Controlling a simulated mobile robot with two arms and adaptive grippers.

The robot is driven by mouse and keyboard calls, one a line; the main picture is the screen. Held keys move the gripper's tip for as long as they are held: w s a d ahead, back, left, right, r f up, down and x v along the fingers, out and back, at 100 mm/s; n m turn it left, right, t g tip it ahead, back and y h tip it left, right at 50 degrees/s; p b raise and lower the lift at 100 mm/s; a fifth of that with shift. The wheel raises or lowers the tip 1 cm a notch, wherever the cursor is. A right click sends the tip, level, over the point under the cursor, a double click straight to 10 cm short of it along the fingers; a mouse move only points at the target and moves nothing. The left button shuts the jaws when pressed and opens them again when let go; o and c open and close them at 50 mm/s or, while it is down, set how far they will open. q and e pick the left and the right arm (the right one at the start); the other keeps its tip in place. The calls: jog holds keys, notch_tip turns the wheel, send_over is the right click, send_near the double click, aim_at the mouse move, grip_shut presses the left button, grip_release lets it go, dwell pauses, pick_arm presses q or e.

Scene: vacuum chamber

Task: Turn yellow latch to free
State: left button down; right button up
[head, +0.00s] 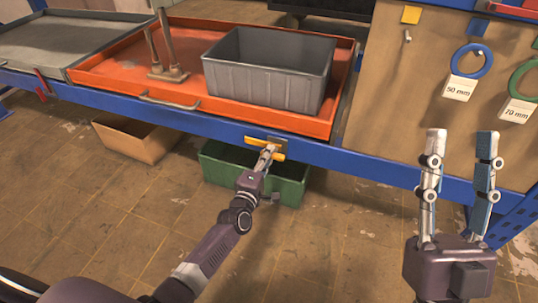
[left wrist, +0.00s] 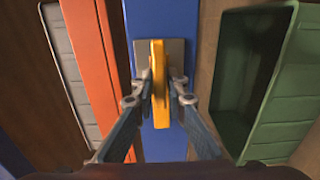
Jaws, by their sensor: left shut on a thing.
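The yellow latch (head: 276,153) sits on a grey plate on the front of the blue beam, below the orange tray. In the head view it lies roughly along the beam, tilted slightly. In the left wrist view the latch (left wrist: 158,82) runs lengthwise along the blue beam, over the grey plate (left wrist: 173,62). My left gripper (head: 268,156) is shut on the latch. Its fingers (left wrist: 160,100) press on both sides of it. Part of the latch is hidden by the fingers in the head view. My right gripper (head: 460,135) is open and empty, fingers upward, at the right.
The orange tray (head: 110,76) holds a grey bin (head: 262,84) and a metal stand (head: 165,65). A green bin (head: 220,172) and a cardboard box (head: 135,140) lie below the blue beam (head: 350,163). A pegboard with rings (head: 420,90) stands right.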

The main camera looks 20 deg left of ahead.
pick_arm(q)
jog(key=shift+f, duration=0.1)
jog(key=c, duration=1.9)
grip_release()
jog(key=shift+c, duration=0.2)
jog(key=s, duration=1.2)
jog(key=shift+a, duration=0.25)
